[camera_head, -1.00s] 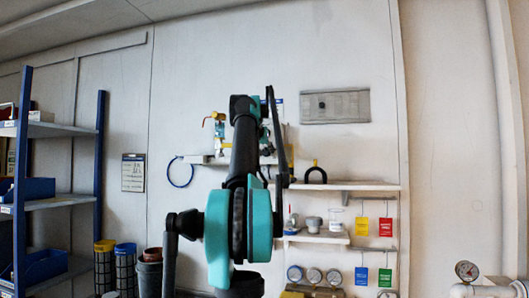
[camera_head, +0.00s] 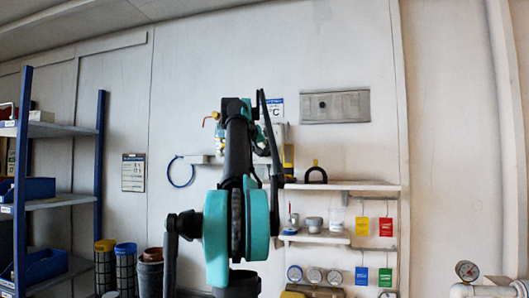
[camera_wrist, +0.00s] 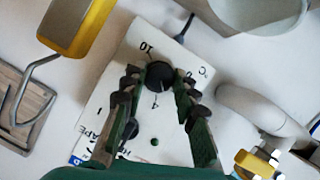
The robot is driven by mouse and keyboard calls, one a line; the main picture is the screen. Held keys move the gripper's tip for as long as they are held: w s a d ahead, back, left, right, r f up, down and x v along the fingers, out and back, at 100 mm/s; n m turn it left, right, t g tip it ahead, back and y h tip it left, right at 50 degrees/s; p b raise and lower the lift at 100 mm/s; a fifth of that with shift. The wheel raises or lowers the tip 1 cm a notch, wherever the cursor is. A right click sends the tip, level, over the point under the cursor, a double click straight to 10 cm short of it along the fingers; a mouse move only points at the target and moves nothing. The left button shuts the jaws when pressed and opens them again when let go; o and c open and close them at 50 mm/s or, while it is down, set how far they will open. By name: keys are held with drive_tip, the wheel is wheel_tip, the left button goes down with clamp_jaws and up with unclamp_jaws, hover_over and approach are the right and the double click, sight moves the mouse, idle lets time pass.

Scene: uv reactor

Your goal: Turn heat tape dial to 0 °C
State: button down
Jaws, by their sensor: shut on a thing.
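In the wrist view, the round black heat tape dial (camera_wrist: 160,75) sits on a white panel (camera_wrist: 146,147) printed with numbers, "°C" and part of the word "TAPE". A "10" shows above the dial and what looks like a "4" below it; the dial's pointer is too dark to read. My gripper (camera_wrist: 159,80) is shut on the dial, with one dark ridged finger on each side. In the head view, my arm covers the dial and gripper. A small blue and white label with a "C" (camera_head: 277,109) shows beside the arm.
In the wrist view, a yellow-handled item (camera_wrist: 76,25) and a grey pipe elbow (camera_wrist: 262,108) lie close to the panel. In the head view, a shelf (camera_head: 340,185) is at right, with tags and gauges below. A blue rack (camera_head: 99,150) stands at left.

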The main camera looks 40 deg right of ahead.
drive_tip(key=n+h, duration=0.1)
drive_tip(key=n, duration=0.2)
drive_tip(key=n+g+h, duration=0.1)
drive_tip(key=n+h, duration=0.1)
drive_tip(key=n, duration=0.1)
drive_tip(key=n+g+h, duration=0.1)
drive_tip(key=n, duration=0.2)
drive_tip(key=shift+w+a+f+h, duration=0.15)
drive_tip(key=shift+f+h, duration=0.1)
drive_tip(key=shift+h, duration=0.05)
drive_tip(key=shift+f+n+h, duration=0.1)
drive_tip(key=shift+n+h, duration=0.5)
drive_tip(key=shift+n, duration=1.2)
drive_tip(key=c, duration=1.2)
unclamp_jaws()
drive_tip(key=shift+a, duration=0.1)
